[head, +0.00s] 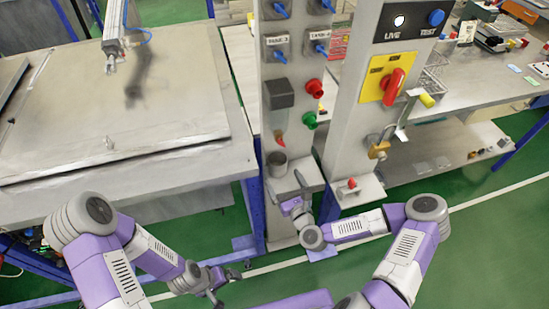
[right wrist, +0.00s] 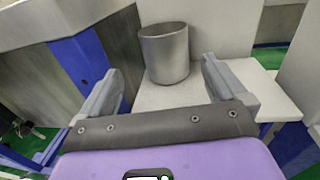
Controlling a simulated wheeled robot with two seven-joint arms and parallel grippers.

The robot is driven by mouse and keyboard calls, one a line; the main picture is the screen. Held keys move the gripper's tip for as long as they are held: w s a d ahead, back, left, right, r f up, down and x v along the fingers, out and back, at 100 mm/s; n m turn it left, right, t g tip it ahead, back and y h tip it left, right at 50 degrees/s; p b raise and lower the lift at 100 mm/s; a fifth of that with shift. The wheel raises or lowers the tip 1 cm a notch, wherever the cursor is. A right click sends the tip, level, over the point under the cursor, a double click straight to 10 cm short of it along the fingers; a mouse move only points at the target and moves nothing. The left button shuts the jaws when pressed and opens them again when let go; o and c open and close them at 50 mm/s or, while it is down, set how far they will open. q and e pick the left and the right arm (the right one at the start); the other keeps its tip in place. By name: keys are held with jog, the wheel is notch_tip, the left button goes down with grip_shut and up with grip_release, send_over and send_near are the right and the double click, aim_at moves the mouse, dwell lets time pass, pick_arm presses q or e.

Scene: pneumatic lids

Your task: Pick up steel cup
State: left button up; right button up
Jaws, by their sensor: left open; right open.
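The steel cup (head: 277,164) is a plain grey metal cylinder standing upright on a light grey ledge (head: 284,190) at the foot of the left control column. In the right wrist view the steel cup (right wrist: 165,54) stands ahead, its open rim facing up. My right gripper (head: 290,190) is open, just in front of the cup. In the right wrist view its two fingers (right wrist: 163,85) are spread on either side of the cup's lower part, with the cup beyond them, apart from both. My left gripper (head: 225,286) is open and empty, low beside the blue table leg.
A large metal worktable (head: 110,100) stands on the left. The control columns carry knobs, a red-yellow switch (head: 393,87) and a brass padlock (head: 378,149). A small ledge with a red button (head: 351,183) is right of the cup. A workbench (head: 480,80) stands behind right.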

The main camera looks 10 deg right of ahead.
aim_at(281, 170)
jog(key=shift+w+r, duration=0.3)
jog(key=shift+w, duration=0.45)
jog(key=w, duration=0.5)
jog(key=shift+w+a+r+b, duration=0.15)
jog(key=shift+w+r+b, duration=0.05)
jog(key=shift+w+b, duration=0.1)
jog(key=c, duration=1.2)
jog(key=shift+o, duration=0.2)
